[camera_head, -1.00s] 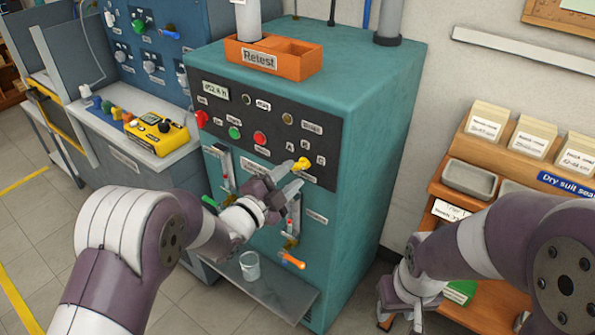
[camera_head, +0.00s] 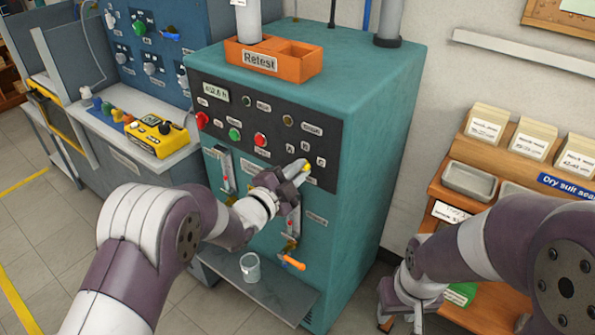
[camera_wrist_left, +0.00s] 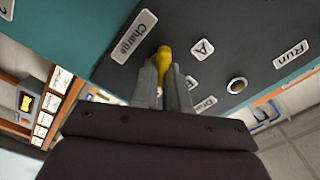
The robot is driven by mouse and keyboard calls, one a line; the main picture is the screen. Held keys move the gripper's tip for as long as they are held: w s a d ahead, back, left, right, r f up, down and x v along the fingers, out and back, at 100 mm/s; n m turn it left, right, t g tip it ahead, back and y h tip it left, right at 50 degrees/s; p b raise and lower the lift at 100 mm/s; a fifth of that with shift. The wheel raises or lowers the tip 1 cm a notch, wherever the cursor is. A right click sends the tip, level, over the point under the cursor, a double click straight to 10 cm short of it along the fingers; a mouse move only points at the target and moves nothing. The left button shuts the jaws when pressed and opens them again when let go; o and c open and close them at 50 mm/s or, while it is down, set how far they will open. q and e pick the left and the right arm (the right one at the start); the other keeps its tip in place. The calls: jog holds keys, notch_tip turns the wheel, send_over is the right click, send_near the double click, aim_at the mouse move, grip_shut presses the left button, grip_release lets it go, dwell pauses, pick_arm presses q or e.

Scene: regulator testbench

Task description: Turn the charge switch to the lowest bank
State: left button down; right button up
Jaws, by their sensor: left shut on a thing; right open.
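The charge switch (camera_wrist_left: 165,54) is a yellow knob on the dark panel of the teal cabinet. In the wrist view it sits between my left gripper's fingers (camera_wrist_left: 164,84), beside the "Charge" label (camera_wrist_left: 132,36) and the "A" label (camera_wrist_left: 202,48). In the head view only a bit of the yellow switch (camera_head: 306,167) shows past my left gripper (camera_head: 300,172), which is shut on it. Fingers hide most of the knob, so its exact pointing is unclear. My right gripper (camera_head: 402,318) is open and empty, low beside the shelf at the right.
Red and green buttons and a display (camera_head: 215,93) share the panel (camera_head: 265,122). An orange-handled valve (camera_head: 293,263) and a grey cup (camera_head: 250,266) on a low shelf lie below. An orange "Retest" tray (camera_head: 300,66) is on top of the cabinet.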

pick_arm(q)
jog(key=n, duration=0.5)
jog(key=n+p, duration=0.1)
jog(key=n, duration=0.5)
jog(key=shift+w+a, duration=0.1)
jog(key=shift+a, duration=0.1)
jog(key=shift+n, duration=0.4)
jog(key=c, duration=1.1)
grip_release()
jog(key=shift+c, duration=0.2)
